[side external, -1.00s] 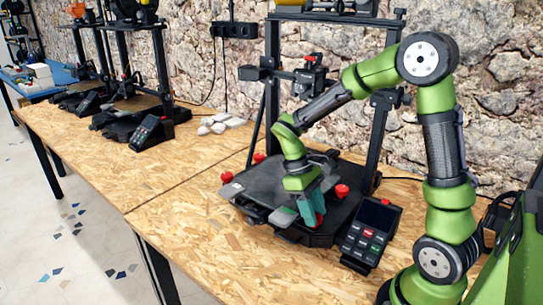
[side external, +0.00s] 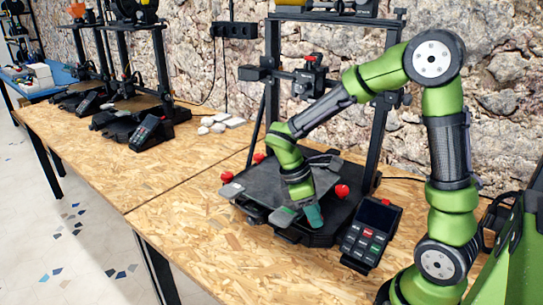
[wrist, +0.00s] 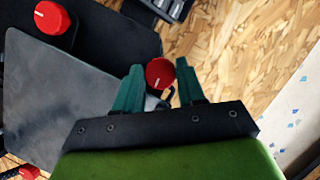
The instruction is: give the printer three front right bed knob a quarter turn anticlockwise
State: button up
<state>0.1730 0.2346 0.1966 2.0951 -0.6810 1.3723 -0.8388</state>
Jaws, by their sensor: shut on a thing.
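The front right bed knob (wrist: 160,73) is red and sits between the two green fingertips of my gripper (wrist: 157,86) in the wrist view. A short pale mark shows near its lower edge. My gripper is shut on the knob, with its fingers on opposite sides. In the side view my gripper (side external: 313,215) is low at the near right corner of the printer's grey bed (side external: 262,190), and it hides the knob there. The printer (side external: 283,229) is dark, with its frame standing behind the bed.
Other red knobs stand at the bed's front left (side external: 226,177), back left (side external: 258,157) and back right (side external: 341,190) corners. A control panel (side external: 371,232) sits just right of the gripper. More printers (side external: 140,113) stand farther left. The wooden table (side external: 190,225) in front is clear.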

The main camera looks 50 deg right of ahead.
jog(key=shift+w+r, duration=0.1)
jog(key=o, duration=1.1)
jog(key=shift+c, duration=0.2)
